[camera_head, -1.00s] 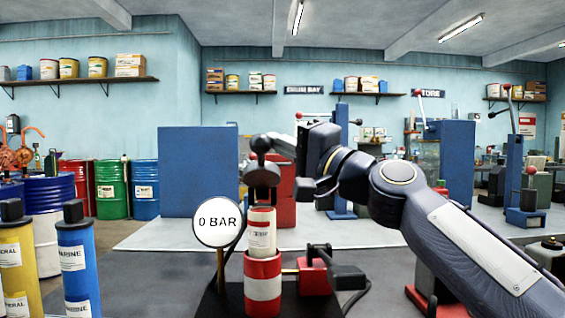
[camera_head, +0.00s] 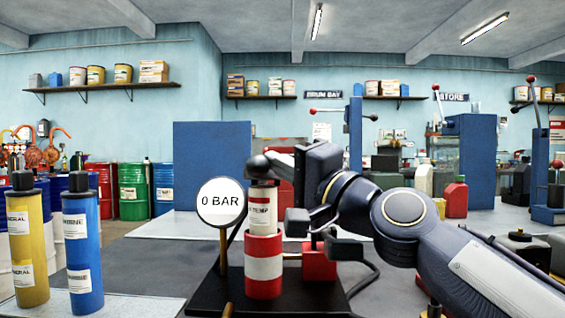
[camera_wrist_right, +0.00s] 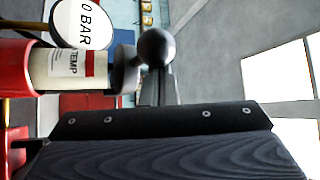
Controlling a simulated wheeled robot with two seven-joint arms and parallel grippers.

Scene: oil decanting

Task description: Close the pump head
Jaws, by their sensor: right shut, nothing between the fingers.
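The pump has a red barrel with a white band (camera_head: 264,265), and a cream cartridge with a red label (camera_head: 264,212) stands upright in it. The dark pump head with its ball knob (camera_head: 259,166) sits at the cartridge's top; it also shows in the right wrist view (camera_wrist_right: 156,47), where the picture is turned sideways. My right gripper (camera_head: 282,157) is shut and empty, right beside the knob. I cannot tell whether it touches the head. The seam between head and cartridge is partly hidden. My left gripper is not in view.
A round gauge reading 0 BAR (camera_head: 221,203) stands just left of the pump. A yellow cartridge (camera_head: 27,245) and a blue cartridge (camera_head: 82,250) stand on the left. A red block (camera_head: 319,262) and a dark hose lie right of the barrel.

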